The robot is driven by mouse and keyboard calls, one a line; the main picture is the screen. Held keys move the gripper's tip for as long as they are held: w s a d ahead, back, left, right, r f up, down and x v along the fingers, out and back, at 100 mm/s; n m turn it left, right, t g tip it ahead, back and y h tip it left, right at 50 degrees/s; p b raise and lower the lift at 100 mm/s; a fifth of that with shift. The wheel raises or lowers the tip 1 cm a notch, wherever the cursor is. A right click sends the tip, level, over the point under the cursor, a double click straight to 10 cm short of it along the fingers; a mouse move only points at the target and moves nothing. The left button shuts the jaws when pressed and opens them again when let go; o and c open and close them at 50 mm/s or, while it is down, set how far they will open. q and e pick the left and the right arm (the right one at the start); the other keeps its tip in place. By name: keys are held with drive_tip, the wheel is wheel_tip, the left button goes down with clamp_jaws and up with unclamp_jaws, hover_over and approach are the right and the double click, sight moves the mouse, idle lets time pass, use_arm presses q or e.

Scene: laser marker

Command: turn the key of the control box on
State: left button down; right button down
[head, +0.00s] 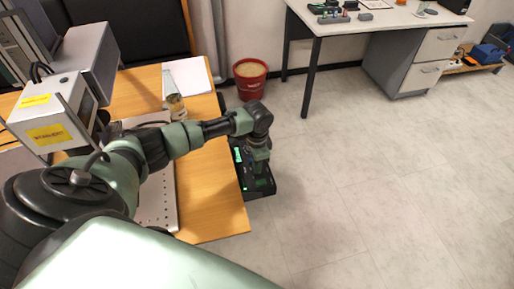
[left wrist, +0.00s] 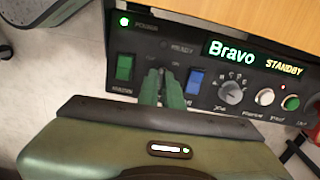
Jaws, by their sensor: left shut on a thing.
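The control box (head: 264,187) is black and sits low beside the right edge of the wooden table. In the left wrist view its front panel (left wrist: 140,35) has a display (left wrist: 255,57) reading "Bravo STANDBY" and a lit green lamp by "POWER". My left gripper (head: 260,163) reaches down to the panel. In the left wrist view its green fingertips (left wrist: 163,85) are close together at the key position, between a green rocker switch and a blue switch. The gripper is shut on the key, which the fingers hide. "OFF" and "ON" marks show just above the fingertips. My right gripper is not in view.
Right of the fingers are the blue switch (left wrist: 194,83), a rotary knob (left wrist: 232,91) and small buttons. The wooden table (head: 218,205) edge is close to the arm. A red bucket (head: 250,80) stands behind; the floor to the right is clear.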

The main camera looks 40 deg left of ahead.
use_arm(q)
drive_tip(key=m+p, duration=0.1)
drive_tip(key=m, duration=0.3)
drive_tip(key=shift+m, duration=0.3)
drive_tip(key=m, duration=0.4)
drive_tip(key=shift+m+p, duration=0.35)
drive_tip(key=shift+m, duration=0.05)
drive_tip(key=c, duration=1.6)
unclamp_jaws()
